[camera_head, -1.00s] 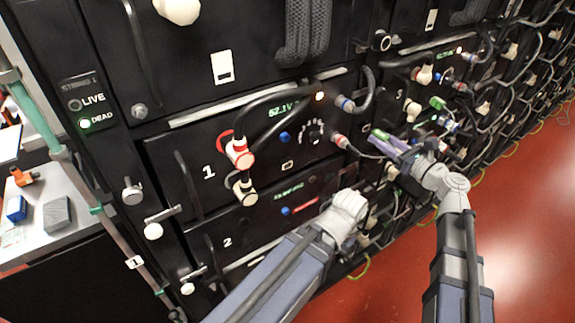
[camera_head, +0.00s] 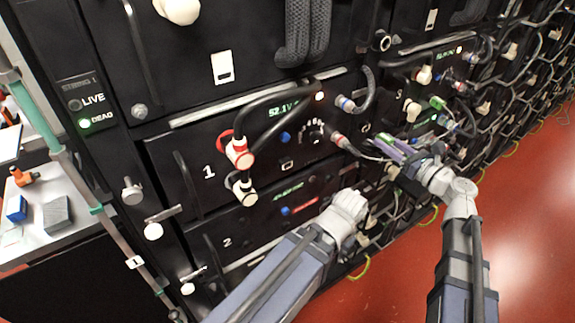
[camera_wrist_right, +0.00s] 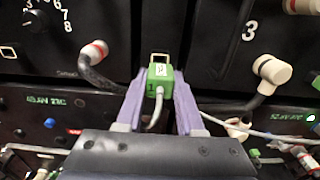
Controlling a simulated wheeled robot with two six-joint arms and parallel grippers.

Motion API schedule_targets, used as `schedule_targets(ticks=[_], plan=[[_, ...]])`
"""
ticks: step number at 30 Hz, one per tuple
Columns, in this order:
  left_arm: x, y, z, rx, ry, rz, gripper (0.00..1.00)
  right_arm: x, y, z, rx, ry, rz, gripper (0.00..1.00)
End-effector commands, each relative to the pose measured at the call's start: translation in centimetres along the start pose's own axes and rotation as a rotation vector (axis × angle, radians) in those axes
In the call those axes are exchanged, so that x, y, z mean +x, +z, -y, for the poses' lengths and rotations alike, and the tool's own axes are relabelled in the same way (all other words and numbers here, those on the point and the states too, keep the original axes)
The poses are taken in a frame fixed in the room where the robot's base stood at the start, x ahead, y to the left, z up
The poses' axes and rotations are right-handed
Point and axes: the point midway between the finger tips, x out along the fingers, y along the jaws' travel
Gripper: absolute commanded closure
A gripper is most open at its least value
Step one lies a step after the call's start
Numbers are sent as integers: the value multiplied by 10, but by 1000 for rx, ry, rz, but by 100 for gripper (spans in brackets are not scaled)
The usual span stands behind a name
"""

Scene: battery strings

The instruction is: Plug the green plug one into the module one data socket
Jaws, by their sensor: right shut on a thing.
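The green plug one (camera_wrist_right: 160,75), with a white label and a metal tip pointing forward, is between the purple fingers of my right gripper (camera_wrist_right: 160,98). My right gripper (camera_head: 390,147) is shut on it, in front of the rack right of module one. A pale cable hangs from the plug. Module one (camera_head: 208,172) carries a small pale-rimmed data socket (camera_head: 287,166), left of and below its knob. This socket also shows at the left edge of the wrist view (camera_wrist_right: 8,52). The plug is apart from it. My left gripper (camera_head: 347,210) is low before module two; its fingers are hidden.
Black cables with red and white connectors (camera_head: 240,153) stand out from module one's left. A red-ringed connector (camera_head: 338,138) and its cable lie between the socket and my right gripper. More modules and dense cables fill the right. Red floor (camera_head: 525,240) is clear.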

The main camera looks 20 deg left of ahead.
Motion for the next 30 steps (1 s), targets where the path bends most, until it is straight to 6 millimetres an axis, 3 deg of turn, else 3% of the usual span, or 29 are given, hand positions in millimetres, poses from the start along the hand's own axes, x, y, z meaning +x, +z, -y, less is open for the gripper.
schedule_targets(ticks=[16,30], plan=[[0,0,0,0,0,0,100,-32,0,0,0,-1,0,100],[0,0,0,0,0,0,100,-34,0,0,0,0,0,100]])
